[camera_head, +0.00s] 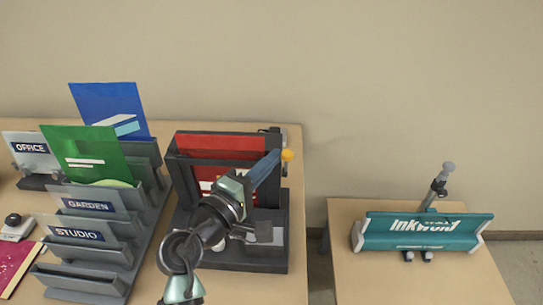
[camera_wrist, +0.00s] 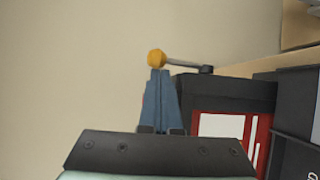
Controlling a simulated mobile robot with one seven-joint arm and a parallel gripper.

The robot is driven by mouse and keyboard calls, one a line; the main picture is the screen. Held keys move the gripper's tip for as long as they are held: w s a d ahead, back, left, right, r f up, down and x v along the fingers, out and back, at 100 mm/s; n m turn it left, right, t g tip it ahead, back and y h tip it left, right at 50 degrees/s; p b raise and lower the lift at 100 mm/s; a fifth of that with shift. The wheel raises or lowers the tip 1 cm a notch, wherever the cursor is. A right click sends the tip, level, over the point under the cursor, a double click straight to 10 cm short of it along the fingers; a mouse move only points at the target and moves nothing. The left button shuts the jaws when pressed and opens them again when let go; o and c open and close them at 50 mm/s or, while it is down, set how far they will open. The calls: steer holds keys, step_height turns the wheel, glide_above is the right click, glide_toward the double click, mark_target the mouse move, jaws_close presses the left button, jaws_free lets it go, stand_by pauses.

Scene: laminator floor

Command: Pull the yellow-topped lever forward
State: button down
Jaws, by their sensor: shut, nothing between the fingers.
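The lever's yellow knob (camera_head: 287,155) shows at the back right of a dark grey machine (camera_head: 245,259). In the wrist view the yellow knob (camera_wrist: 156,58) sits on a thin metal rod that runs right to the machine. My gripper (camera_head: 276,156) is shut, with its blue fingertips right at the knob. In the wrist view my gripper (camera_wrist: 159,72) has its fingertips together just below the knob; I cannot tell whether they touch it. A red panel (camera_head: 222,147) stands in the machine. My arm hides part of the machine's front.
Left of the machine is a grey stepped rack (camera_head: 86,278) with labelled slots, holding a green folder (camera_head: 85,153) and a blue folder (camera_head: 110,108). A separate table at right (camera_head: 400,290) carries a teal Inkwold device (camera_head: 425,232) with a grey-topped lever (camera_head: 448,168). A gap separates the tables.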

steer(key=s+f+m+t+h+b, duration=0.1)
steer(key=s+m+t+h+b, duration=0.1)
steer(key=b, duration=1.1)
steer(key=shift+f+t, duration=0.3)
steer(key=shift+f, duration=0.1)
steer(key=shift+s+b, duration=0.1)
steer(key=shift+b, duration=0.2)
